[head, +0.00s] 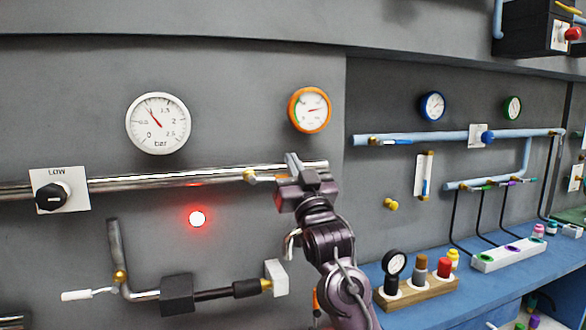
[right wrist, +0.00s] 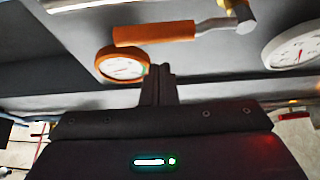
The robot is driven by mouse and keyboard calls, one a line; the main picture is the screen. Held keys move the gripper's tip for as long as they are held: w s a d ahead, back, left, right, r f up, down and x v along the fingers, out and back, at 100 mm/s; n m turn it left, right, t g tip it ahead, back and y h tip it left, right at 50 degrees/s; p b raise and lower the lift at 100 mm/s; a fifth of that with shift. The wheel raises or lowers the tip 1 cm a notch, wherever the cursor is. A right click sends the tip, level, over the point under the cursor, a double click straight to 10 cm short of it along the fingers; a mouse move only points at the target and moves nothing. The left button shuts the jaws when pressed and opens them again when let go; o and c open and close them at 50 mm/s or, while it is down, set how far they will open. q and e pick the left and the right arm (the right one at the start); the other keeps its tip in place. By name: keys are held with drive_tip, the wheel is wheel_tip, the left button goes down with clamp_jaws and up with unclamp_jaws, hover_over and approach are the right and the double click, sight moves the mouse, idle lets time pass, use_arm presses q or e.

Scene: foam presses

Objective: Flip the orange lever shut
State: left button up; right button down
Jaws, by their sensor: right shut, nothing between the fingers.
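The orange lever (right wrist: 155,33) shows in the right wrist view as an orange handle on a grey metal stem, lying roughly along the pipe. My right gripper (head: 293,163) is shut and empty, in front of the pipe just right of the fitting. In the right wrist view its fingers (right wrist: 160,82) point toward the handle with a small apparent gap; I cannot tell whether they touch. My left gripper is not in view.
An orange-rimmed gauge (head: 309,110) is above the gripper and a white gauge (head: 158,123) is to the left. A glowing red lamp (head: 197,219) and a lower pipe with a black block (head: 176,294) sit below. A blue bench (head: 440,304) stands at right.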

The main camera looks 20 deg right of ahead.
drive_tip(key=shift+w+f, duration=0.15)
drive_tip(key=shift+f, duration=1.1)
drive_tip(key=shift+d+f, duration=0.1)
drive_tip(key=shift+d, duration=0.05)
